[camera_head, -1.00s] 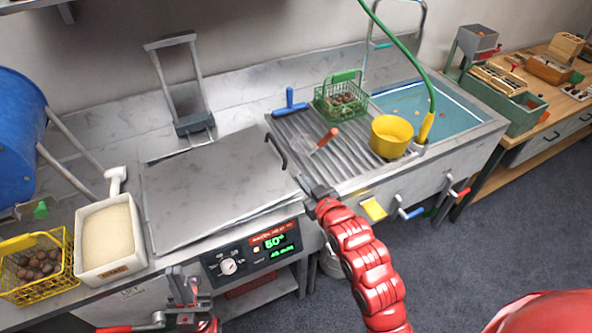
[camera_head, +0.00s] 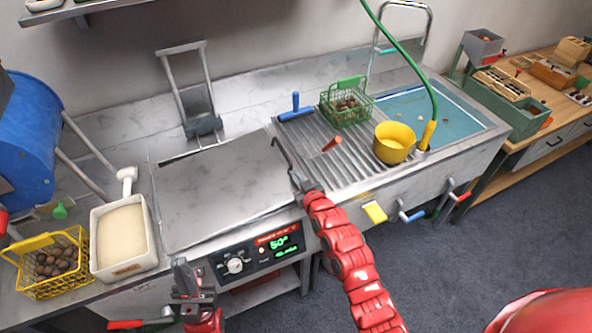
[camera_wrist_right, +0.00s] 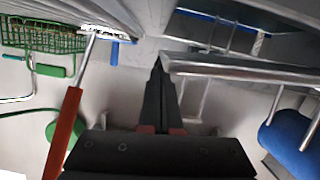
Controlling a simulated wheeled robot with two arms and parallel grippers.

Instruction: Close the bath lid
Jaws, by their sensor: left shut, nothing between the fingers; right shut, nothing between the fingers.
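The grey metal bath lid (camera_head: 215,190) lies over the bath on the left half of the counter and looks flat, nearly flush with its surround. My left gripper (camera_head: 181,265) is shut and empty in front of the counter, left of the control panel (camera_head: 255,254).
A white sand bin (camera_head: 124,238) and yellow basket of chestnuts (camera_head: 53,263) stand left of the lid. The ribbed drainboard (camera_head: 330,155) holds a blue tool (camera_head: 296,110), green basket (camera_head: 346,102), red-handled tool (camera_head: 332,144) and yellow pot (camera_head: 394,143). A sink is behind right.

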